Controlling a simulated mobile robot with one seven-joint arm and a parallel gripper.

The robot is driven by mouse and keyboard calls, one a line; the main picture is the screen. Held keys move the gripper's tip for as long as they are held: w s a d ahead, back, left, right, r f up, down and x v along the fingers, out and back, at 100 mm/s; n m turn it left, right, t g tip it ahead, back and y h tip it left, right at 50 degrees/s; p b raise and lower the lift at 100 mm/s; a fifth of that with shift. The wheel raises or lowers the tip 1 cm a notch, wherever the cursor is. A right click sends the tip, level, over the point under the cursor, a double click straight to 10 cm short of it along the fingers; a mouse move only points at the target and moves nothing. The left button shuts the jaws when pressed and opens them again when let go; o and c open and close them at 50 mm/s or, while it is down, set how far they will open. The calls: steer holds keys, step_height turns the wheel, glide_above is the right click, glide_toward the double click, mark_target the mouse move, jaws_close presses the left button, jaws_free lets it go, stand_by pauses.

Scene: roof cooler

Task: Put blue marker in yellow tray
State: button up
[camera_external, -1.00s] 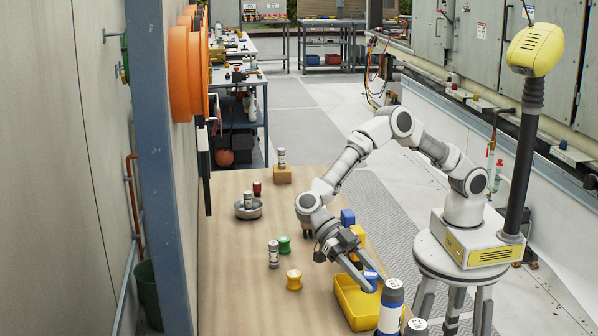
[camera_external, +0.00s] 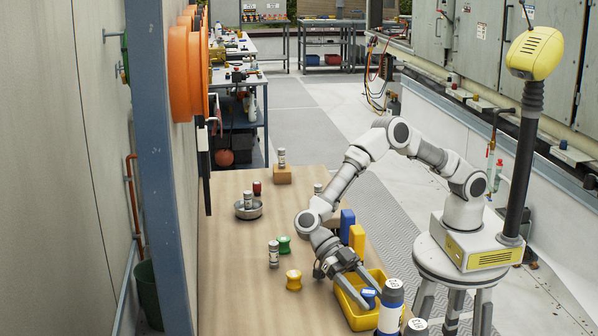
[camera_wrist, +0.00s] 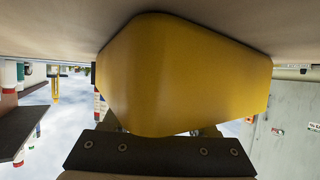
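The yellow tray (camera_external: 350,314) stands near the front right of the table, and its yellow wall fills much of the wrist view (camera_wrist: 185,75). The blue marker (camera_external: 368,296) is small and partly hidden, low inside the tray near my fingertips. My gripper (camera_external: 371,299) reaches down into the tray. Its two fingers are spread apart, with the blue marker between or just below their tips. Contact with the tray floor cannot be made out. In the wrist view the tray hides the marker and the fingertips.
Blue (camera_external: 347,226) and yellow (camera_external: 357,242) blocks stand behind the tray. Yellow (camera_external: 293,280) and green (camera_external: 284,244) spools and a grey cylinder (camera_external: 273,254) stand left. The front-left table is clear.

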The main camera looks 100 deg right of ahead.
steer(key=shift+r, duration=0.1)
steer(key=shift+r+p, duration=0.2)
steer(key=shift+p, duration=0.2)
steer(key=p+v, duration=0.1)
steer(key=v, duration=1.1)
steer(key=shift+f, duration=0.15)
